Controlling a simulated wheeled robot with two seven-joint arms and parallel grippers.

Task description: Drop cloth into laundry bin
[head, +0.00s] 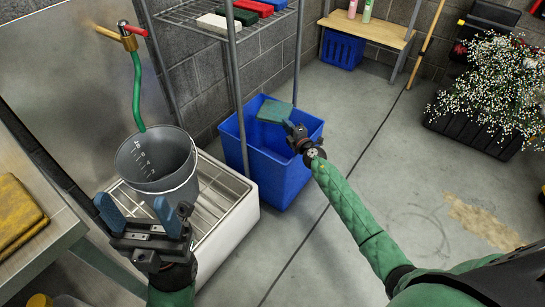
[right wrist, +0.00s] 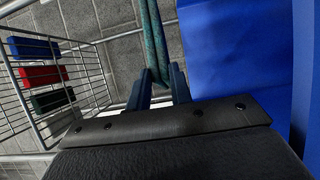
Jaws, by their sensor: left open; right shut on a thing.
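A teal-green cloth (head: 274,111) hangs at the opening of a blue bin (head: 262,165), near its back side. My right gripper (head: 291,129) is shut on the cloth, over the bin. In the right wrist view, the cloth (right wrist: 153,40) is seen edge-on, pinched between the fingers (right wrist: 159,85), and the bin's blue wall (right wrist: 225,50) is beside it. I cannot tell how far the cloth is below the rim. My left gripper (head: 138,208) is open and empty, in front of a grey bucket.
The grey bucket (head: 160,163) stands on a white slatted sink (head: 228,205), under a green hose (head: 136,90). A yellow cloth (head: 15,212) lies on the left counter.

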